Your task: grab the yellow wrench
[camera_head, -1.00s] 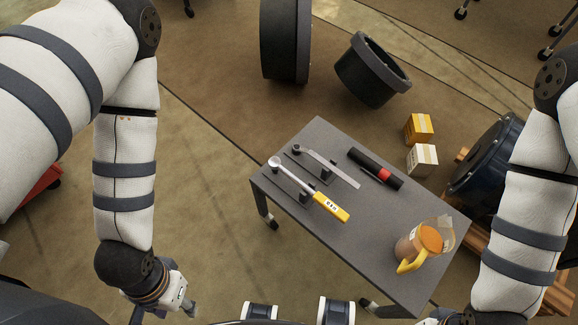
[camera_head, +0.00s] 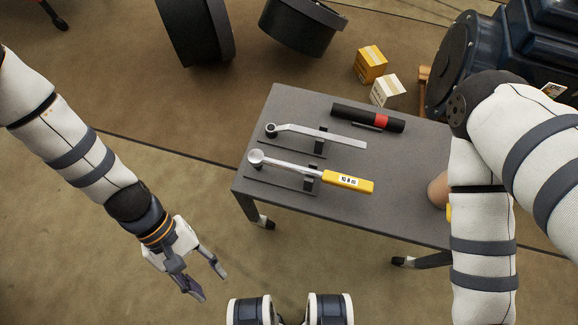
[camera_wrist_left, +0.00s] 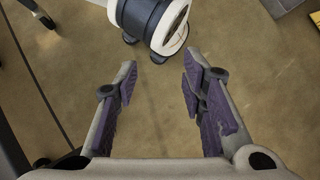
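The yellow wrench (camera_head: 347,181) has a silver shaft and round head and a yellow handle with a label. It rests on a black stand on the grey table (camera_head: 405,205), its handle pointing right. My left gripper (camera_head: 208,287) is open and empty, to the left of and nearer than the table, apart from the wrench. In the left wrist view its two fingers (camera_wrist_left: 160,98) are spread with only floor between them.
A silver wrench (camera_head: 320,134) lies on a stand behind the yellow one. A black and red cylinder (camera_head: 368,118) lies at the table's back. An orange container (camera_head: 438,189) is mostly hidden by my right arm. Two boxes (camera_head: 370,65) stand on the floor beyond.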

